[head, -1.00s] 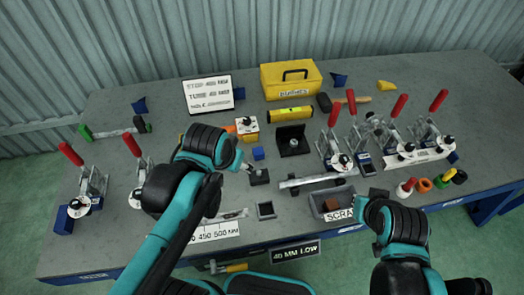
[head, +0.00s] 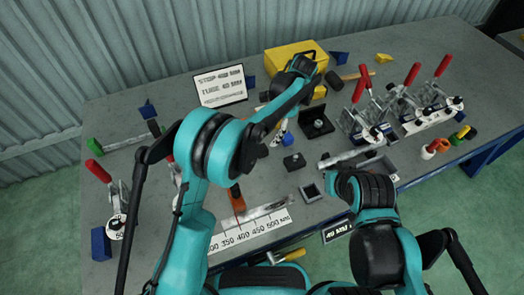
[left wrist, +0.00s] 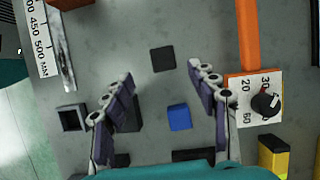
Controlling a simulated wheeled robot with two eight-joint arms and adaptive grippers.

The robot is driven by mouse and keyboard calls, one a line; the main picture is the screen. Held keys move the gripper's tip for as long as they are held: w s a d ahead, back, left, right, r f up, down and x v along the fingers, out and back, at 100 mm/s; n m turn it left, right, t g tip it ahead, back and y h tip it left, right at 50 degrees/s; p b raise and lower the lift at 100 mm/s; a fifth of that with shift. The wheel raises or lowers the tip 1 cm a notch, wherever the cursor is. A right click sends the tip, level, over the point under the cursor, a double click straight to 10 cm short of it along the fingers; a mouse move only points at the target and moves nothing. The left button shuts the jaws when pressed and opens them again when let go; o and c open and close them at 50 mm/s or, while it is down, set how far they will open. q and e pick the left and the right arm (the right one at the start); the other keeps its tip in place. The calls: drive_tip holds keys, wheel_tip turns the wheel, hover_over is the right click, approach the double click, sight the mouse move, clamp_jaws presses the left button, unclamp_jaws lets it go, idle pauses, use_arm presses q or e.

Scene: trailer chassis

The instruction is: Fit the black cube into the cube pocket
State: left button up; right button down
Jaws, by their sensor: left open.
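The black cube (left wrist: 163,59) lies on the bench in the left wrist view, in the gap straight ahead of my left fingertips. In the head view the left gripper (head: 279,135) is partly hidden by my own forearm, and I cannot make out the cube there. The cube pocket appears to be the open grey square box (head: 311,192) near the ruler's 500 end. It also shows in the left wrist view (left wrist: 72,117), empty, left of the fingers. My right gripper's fingers are hidden behind my right arm.
A blue cube (left wrist: 179,117) lies between the fingers' lines, nearer my palm. Another black block (head: 294,162) stands between it and the pocket. The ruler (head: 250,228) lies along the front. Toggle clamps (head: 360,120) stand right.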

sight(262, 148)
use_arm(q)
drive_tip(key=shift+b+x, duration=0.4)
drive_tip(key=shift+x, duration=0.7)
drive_tip(key=b+x, duration=0.1)
drive_tip(key=x, duration=0.1)
drive_tip(key=b+x, duration=0.1)
drive_tip(key=x, duration=0.2)
drive_tip(key=shift+w+a+f+b, duration=0.15)
drive_tip(key=shift+f+b, duration=0.15)
drive_tip(key=shift+b, duration=0.1)
drive_tip(key=shift+r, duration=0.1)
drive_tip(key=c, duration=1.2)
